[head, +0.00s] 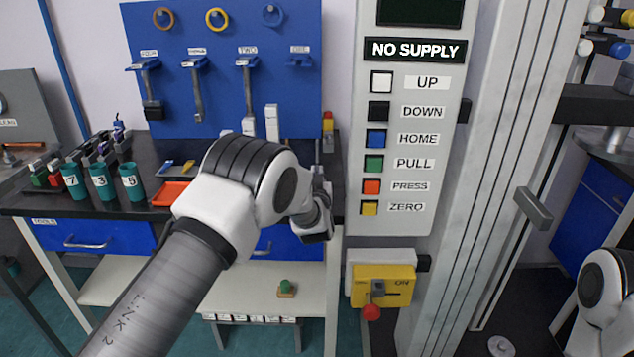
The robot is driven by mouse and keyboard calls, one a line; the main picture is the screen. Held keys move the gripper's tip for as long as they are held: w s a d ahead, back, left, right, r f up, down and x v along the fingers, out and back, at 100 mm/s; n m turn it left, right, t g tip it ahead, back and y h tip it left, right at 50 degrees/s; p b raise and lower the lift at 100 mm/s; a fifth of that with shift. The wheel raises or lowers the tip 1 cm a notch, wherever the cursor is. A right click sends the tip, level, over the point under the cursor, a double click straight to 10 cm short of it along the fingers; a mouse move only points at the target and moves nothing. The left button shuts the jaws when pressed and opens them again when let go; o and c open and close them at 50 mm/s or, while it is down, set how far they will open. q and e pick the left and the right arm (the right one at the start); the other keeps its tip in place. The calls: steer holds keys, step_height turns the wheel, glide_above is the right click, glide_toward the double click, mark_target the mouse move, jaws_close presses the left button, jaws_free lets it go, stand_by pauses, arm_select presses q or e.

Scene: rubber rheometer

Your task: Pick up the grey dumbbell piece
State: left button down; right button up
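I cannot single out the grey dumbbell piece with certainty. Long grey pieces hang from labelled hooks on the blue board: one at the left (151,95), one in the middle (198,92) and one under the "TWO" label (247,88). My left gripper (320,172) is near the right end of the dark bench, pointing away from the camera and in front of the board's lower right. My own arm hides most of it, so its opening and anything in it cannot be made out. My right gripper is outside the view; only part of my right arm shows at the right edge.
The dark bench (145,205) holds numbered teal cups (102,188), an orange tray (170,194) and white blocks (272,122). A button panel (408,110) reading "NO SUPPLY" and a yellow switch box (383,286) stand right of my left gripper. A metal column rises beyond them.

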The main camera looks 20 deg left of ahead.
mark_target(317, 142)
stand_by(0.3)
arm_select(q)
step_height(317, 142, up, 10)
steer(key=shift+f, duration=0.1)
stand_by(1.1)
